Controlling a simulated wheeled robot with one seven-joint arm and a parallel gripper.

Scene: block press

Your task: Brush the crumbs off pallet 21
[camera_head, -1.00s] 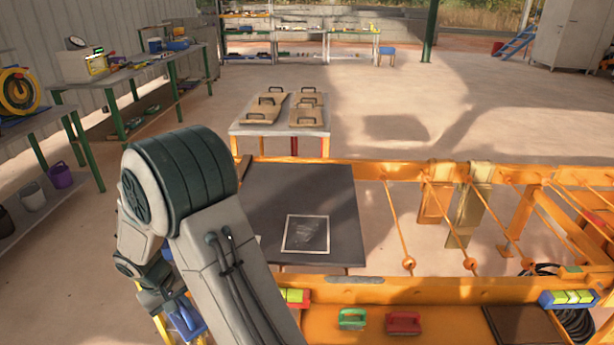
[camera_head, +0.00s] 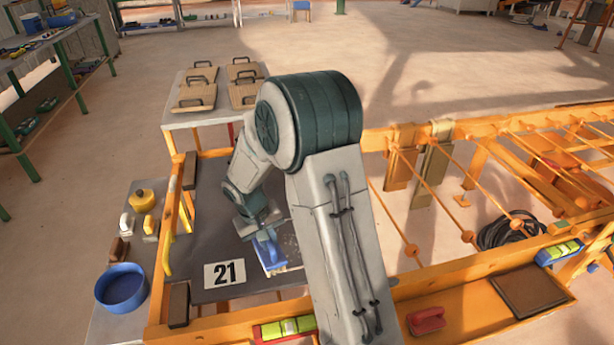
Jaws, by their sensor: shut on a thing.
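Pallet 21 is a dark grey board (camera_head: 210,190) in the orange frame, with a white "21" label (camera_head: 224,274) at its front left. My gripper (camera_head: 264,236) is over the pallet, right of the label. It is shut on a blue brush (camera_head: 269,252) with pale bristles pointing down. The bristles are at or just above the board; I cannot tell whether they touch. A few pale specks show just right of the brush. My arm hides the right part of the pallet and most of the crumb patch.
A blue bowl (camera_head: 122,287) and a yellow pot (camera_head: 143,199) stand on a grey side table at left. Handled wooden boards (camera_head: 193,97) lie on a table behind. Orange rails edge the pallet.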

